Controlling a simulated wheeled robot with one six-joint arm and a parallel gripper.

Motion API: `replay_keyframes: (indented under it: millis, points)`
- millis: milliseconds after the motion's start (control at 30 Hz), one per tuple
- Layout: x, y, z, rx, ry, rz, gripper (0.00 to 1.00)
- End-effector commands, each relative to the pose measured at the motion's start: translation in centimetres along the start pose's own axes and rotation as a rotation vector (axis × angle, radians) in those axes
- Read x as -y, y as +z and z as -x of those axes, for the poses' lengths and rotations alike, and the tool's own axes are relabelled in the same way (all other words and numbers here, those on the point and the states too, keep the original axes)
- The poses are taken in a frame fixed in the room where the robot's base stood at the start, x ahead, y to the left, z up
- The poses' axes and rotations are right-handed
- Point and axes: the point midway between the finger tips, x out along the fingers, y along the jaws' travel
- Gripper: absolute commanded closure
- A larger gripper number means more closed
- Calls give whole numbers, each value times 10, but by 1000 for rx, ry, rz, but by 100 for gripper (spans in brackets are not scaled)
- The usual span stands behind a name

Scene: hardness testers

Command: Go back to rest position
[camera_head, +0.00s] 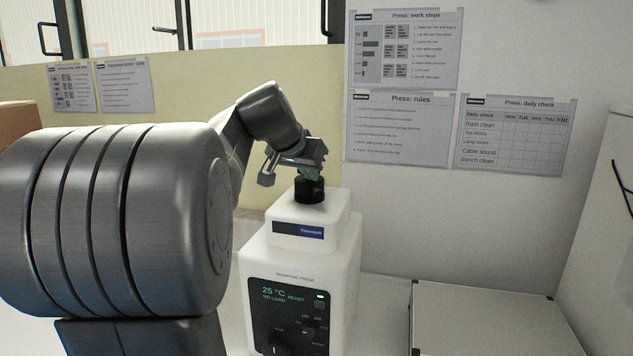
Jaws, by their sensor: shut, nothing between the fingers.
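My gripper (268,178) is at the end of my arm, beside the top of a white mounting press. It is shut and I see nothing held in it. The mounting press (255,255) stands upright on the bench with a black cylindrical part (309,190) on its top. The wrist hangs close above this black part; I cannot tell whether they touch. The press's dark panel (290,315) reads 25 °C, READY and NO LOAD. My large grey arm link fills the left and hides part of the bench.
A flat light-coloured case (480,318) with dark corners lies on the bench to the right of the press. Paper notices (402,128) hang on the wall behind. A cable (622,185) shows at the right edge. Bench between press and case is narrow but clear.

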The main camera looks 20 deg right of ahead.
Motion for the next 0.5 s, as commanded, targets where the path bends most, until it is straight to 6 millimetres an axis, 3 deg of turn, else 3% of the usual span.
replay_keyframes:
  millis: [233,500]
  points:
    - [-2,0,57,-1,0,0,100]
    - [-3,0,89,3,4,-1,100]
